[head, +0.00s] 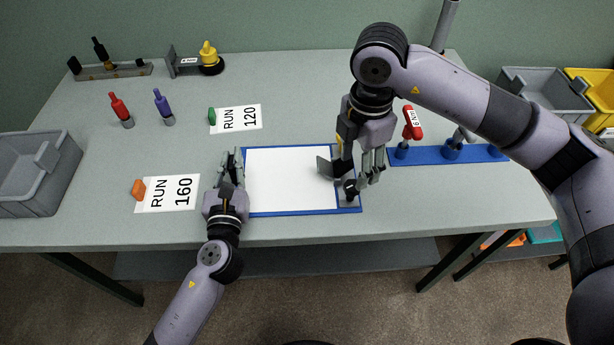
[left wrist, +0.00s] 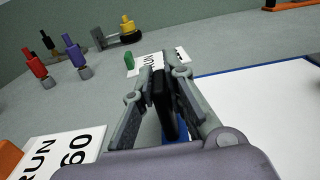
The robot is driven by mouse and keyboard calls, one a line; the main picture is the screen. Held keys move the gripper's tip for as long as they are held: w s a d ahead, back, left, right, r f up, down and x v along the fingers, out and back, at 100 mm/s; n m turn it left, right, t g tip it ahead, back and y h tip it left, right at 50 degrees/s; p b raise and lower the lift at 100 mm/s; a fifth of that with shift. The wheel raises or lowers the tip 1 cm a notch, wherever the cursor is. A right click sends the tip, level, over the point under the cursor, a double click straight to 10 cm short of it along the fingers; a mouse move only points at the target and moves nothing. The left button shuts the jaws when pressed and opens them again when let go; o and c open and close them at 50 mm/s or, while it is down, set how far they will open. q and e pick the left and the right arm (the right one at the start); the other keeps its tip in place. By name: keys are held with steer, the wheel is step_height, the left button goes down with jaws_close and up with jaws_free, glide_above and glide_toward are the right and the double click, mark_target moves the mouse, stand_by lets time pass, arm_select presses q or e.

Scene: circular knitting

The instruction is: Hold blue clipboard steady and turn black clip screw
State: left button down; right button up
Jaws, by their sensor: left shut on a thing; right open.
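The blue clipboard (head: 300,212) lies flat near the table's front edge, with a white sheet (head: 285,180) on it. My left gripper (head: 230,165) is shut on the clipboard's left edge; in the left wrist view a strip of blue (left wrist: 172,130) shows between the fingers. The black clip screw (head: 349,187) stands at the clipboard's right end. My right gripper (head: 352,174) is open, pointing down over that end, with its fingers around or just beside the screw. Whether they touch it is unclear. The gripper partly hides the clip.
A blue rack (head: 430,155) with a red-handled tool (head: 412,122) is right of the clipboard. RUN 160 (head: 168,193) and RUN 120 (head: 236,118) cards, red (head: 120,107) and purple (head: 162,103) tools and a grey bin (head: 35,175) are left. The table's back middle is clear.

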mark_target(353, 186)
arm_select(q)
steer(key=shift+f, duration=0.3)
arm_select(e)
steer(key=shift+r, duration=0.1)
step_height(353, 186, up, 6)
steer(key=f, duration=0.1)
step_height(353, 186, down, 11)
steer(key=shift+f, duration=0.15)
stand_by(0.3)
steer(key=c, duration=1)
steer(key=m, duration=0.3)
steer(key=o, duration=1)
steer(key=shift+m, duration=0.3)
